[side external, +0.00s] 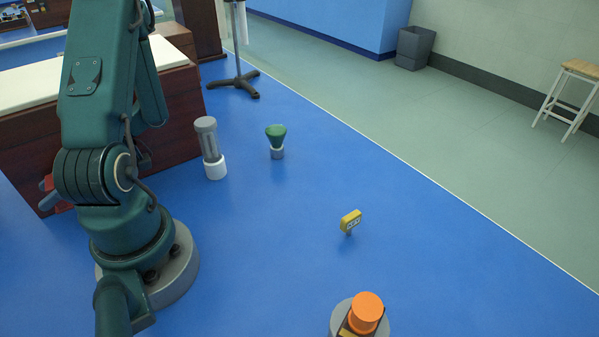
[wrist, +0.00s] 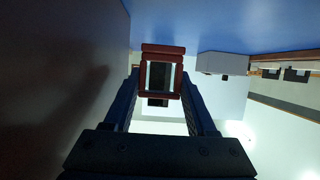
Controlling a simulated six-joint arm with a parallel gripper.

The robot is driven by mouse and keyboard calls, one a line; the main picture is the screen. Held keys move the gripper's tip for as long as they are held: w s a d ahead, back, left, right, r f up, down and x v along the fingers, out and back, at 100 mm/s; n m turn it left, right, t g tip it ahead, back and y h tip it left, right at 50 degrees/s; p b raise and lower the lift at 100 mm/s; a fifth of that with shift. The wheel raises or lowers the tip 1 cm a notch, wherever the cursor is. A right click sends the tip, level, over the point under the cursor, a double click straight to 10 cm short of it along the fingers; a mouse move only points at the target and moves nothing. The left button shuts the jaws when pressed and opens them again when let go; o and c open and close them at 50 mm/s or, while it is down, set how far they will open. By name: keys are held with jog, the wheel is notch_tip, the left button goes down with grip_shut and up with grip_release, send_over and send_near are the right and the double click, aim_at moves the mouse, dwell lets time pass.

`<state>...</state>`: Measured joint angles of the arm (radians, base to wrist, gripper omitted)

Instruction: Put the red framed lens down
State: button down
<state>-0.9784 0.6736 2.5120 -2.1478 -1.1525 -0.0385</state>
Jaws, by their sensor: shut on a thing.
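The red framed lens (wrist: 178,82) shows in the wrist view as a small red frame around a dark, glassy middle with pale side edges. My gripper (wrist: 161,85) is shut on it, with one dark finger on each side. In the side external view a small patch of red (side external: 58,207) shows at the left, beside my arm and against the dark wooden box; I cannot tell whether it is the lens. My gripper is not clearly seen there, as my arm hides much of that area. Whether the lens touches any surface cannot be told.
A dark wooden box with a pale top (side external: 178,110) stands behind my arm. On the blue surface (side external: 270,245) stand a grey cylinder with a white base (side external: 210,148), a green knob (side external: 276,137), a yellow tag (side external: 350,221) and an orange-topped piece (side external: 367,311). Free room lies between them.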

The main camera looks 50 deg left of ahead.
aim_at(68, 206)
jog(key=shift+f, duration=2.3)
jog(key=shift+f, duration=0.1)
jog(key=c, duration=0.5)
grip_release()
jog(key=v, duration=0.3)
jog(key=shift+w, duration=0.15)
jog(key=shift+o, duration=0.3)
notch_tip(68, 206, up, 7)
